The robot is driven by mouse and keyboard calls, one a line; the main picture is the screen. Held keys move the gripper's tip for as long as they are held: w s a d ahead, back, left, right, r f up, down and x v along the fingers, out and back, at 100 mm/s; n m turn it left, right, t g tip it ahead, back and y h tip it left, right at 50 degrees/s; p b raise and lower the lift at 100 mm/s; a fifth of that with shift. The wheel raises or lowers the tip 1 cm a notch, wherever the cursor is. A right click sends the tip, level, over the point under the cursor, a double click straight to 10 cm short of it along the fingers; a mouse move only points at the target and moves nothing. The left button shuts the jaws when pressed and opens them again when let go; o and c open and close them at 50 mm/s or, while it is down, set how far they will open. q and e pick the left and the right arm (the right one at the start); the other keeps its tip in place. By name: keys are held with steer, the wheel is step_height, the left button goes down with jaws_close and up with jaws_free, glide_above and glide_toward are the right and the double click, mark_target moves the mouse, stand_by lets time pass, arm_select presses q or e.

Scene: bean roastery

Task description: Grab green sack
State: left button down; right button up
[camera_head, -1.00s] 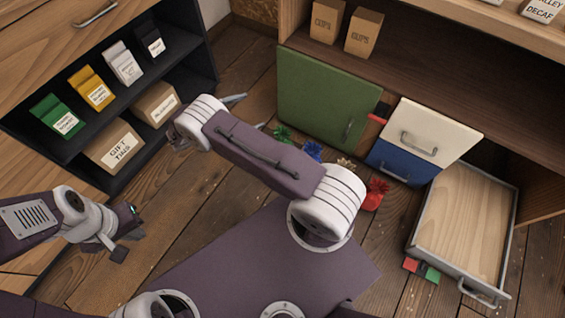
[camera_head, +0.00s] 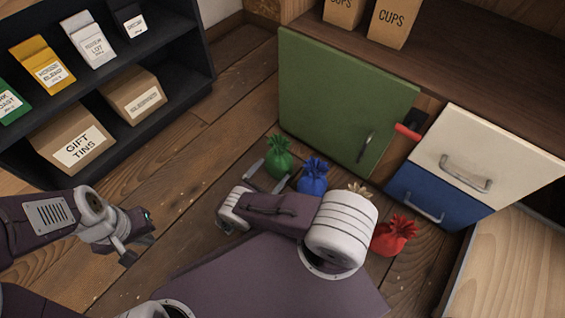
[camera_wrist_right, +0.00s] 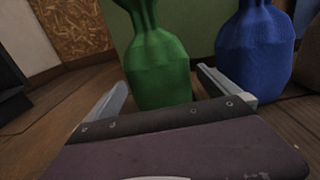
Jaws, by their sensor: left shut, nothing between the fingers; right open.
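The green sack (camera_head: 278,158), tied at the top, stands upright on the wooden floor in front of the green cabinet door. In the right wrist view the green sack (camera_wrist_right: 156,66) stands just ahead, between the lines of the two fingers. My right gripper (camera_head: 266,176) is open at the sack's near side, with nothing held; its fingers (camera_wrist_right: 160,85) spread to either side of the sack's lower part. Whether they touch it I cannot tell. My left gripper (camera_head: 140,243) is shut and empty at the lower left, away from the sacks.
A blue sack (camera_head: 313,177) stands close to the right of the green one and also shows in the right wrist view (camera_wrist_right: 254,50). A tan sack (camera_head: 358,189) is partly hidden by my arm. A red sack (camera_head: 392,238) is further right. The green door (camera_head: 340,95) stands behind.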

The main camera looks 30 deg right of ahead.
mark_target(274, 168)
steer(key=x, duration=0.3)
steer(key=shift+w+d, duration=0.2)
steer(key=shift+d, duration=0.15)
steer(key=x, duration=0.1)
steer(key=b+x, duration=0.1)
steer(key=x, duration=0.1)
steer(key=b+x, duration=0.1)
steer(key=shift+w+d+r, duration=0.2)
steer(key=shift+d+r, duration=0.05)
steer(key=shift+w+d+r, duration=0.1)
steer(key=shift+w+d, duration=0.05)
steer(key=shift+d, duration=0.05)
steer(key=c, duration=1.9)
